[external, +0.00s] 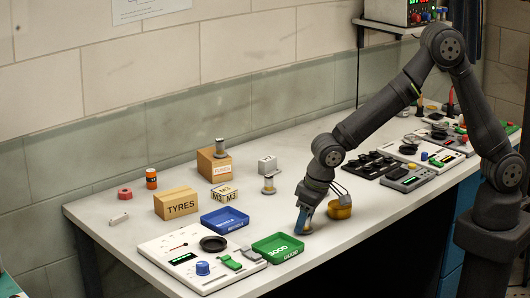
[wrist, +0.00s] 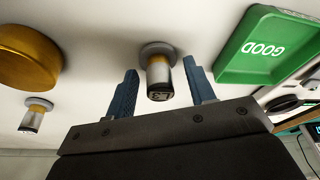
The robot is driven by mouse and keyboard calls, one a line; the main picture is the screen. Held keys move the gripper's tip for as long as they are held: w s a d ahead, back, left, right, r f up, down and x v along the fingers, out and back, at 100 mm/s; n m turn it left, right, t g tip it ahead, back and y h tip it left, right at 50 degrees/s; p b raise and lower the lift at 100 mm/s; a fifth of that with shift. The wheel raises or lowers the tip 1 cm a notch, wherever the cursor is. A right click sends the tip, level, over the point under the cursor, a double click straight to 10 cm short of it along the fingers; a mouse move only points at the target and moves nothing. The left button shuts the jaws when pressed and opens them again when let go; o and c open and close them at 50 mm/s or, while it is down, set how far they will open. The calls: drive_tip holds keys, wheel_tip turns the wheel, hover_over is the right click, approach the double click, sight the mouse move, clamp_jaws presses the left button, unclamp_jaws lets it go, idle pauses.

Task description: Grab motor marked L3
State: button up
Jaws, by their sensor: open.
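My gripper (external: 304,228) points down at the bench just left of a round gold block. In the wrist view its two blue fingers are apart, with a small motor (wrist: 158,77) between them. A second similar motor (wrist: 35,116) stands left in the wrist view. The external view shows a motor (external: 268,184) on the bench and another (external: 219,148) on a cardboard box.
The gold block (external: 340,208) is close right of my gripper. A green GOOD tray (external: 278,248) lies in front, and a blue tray (external: 225,220) to the left. The FUSES box (external: 213,165), TYRES box (external: 176,204) and M3 block (external: 225,193) stand further left.

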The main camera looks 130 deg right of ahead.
clamp_jaws()
idle(0.3)
